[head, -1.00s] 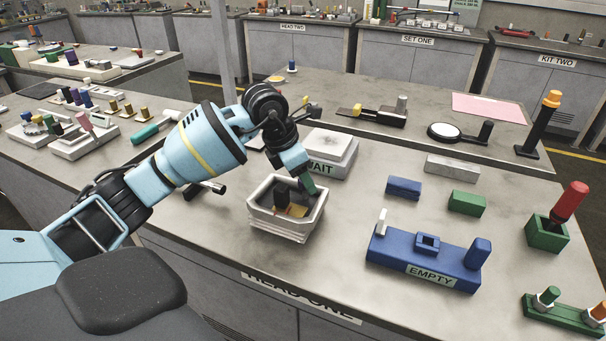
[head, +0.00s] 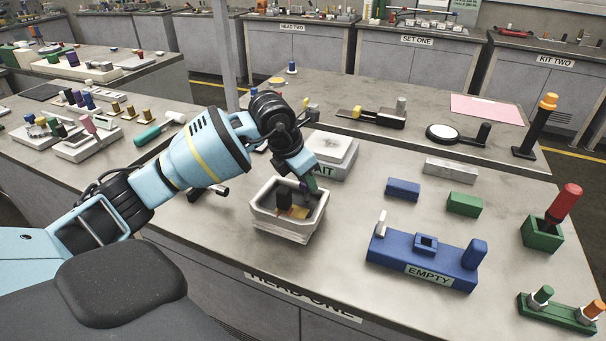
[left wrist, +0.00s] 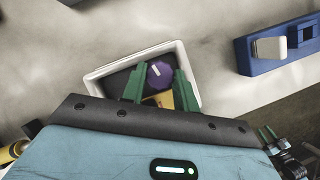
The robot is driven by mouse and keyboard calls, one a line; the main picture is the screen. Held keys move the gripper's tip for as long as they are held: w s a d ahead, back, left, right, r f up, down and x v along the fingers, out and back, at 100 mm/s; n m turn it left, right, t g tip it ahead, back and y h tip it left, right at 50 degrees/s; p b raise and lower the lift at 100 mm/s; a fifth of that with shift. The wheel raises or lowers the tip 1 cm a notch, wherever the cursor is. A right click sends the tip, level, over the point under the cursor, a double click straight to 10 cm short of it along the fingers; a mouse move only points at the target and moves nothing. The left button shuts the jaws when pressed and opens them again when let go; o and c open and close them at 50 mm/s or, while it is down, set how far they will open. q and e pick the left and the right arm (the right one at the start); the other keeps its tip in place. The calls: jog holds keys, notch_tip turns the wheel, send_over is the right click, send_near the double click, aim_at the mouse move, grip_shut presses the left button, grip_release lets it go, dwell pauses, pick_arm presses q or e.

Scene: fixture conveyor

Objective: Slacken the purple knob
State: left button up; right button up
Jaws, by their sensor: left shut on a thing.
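A purple knob (left wrist: 160,76) with a pale line on its top shows in the left wrist view. It is between the green fingers of my left gripper (left wrist: 159,70), which is shut on it. In the head view my left gripper (head: 311,187) reaches down into the right side of a white open bin (head: 272,224), and only a sliver of purple shows there. A dark upright block and a yellow-brown piece are also in the bin. My right gripper (left wrist: 268,132) shows small at the lower right of the left wrist view, its two green fingers apart and empty.
A grey-white block labelled WAIT (head: 334,150) stands just behind the bin. A blue fixture labelled EMPTY (head: 400,255) is to the right. Blue (head: 403,190) and green (head: 464,204) blocks lie beyond it. The bench front between bin and blue fixture is clear.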

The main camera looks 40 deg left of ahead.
pick_arm(q)
jog(key=n+p, duration=0.1)
jog(key=n+y+p, duration=0.1)
jog(key=n, duration=0.1)
jog(key=shift+d+r+n, duration=0.15)
jog(key=shift+r+n, duration=0.15)
jog(key=shift+n+y+p, duration=0.4)
jog(key=shift+n+y, duration=0.2)
jog(key=shift+n, duration=0.4)
jog(key=n+y+p, duration=0.1)
jog(key=n, duration=0.2)
jog(key=shift+d+n+p, duration=0.15)
jog(key=shift+n+p, duration=0.25)
jog(key=shift+w+f+n+g+y+p, duration=0.15)
jog(key=shift+n+g+y+p, duration=0.3)
jog(key=shift+n, duration=0.45)
pick_arm(e)
jog(key=w+r+t, duration=0.1)
jog(key=w+r, duration=0.3)
jog(key=r, duration=0.3)
jog(key=shift+w+d+t, duration=0.3)
jog(key=shift+w+d, duration=0.05)
pick_arm(q)
jog(key=shift+f, duration=0.1)
jog(key=o, duration=1)
pick_arm(e)
jog(key=shift+r, duration=0.1)
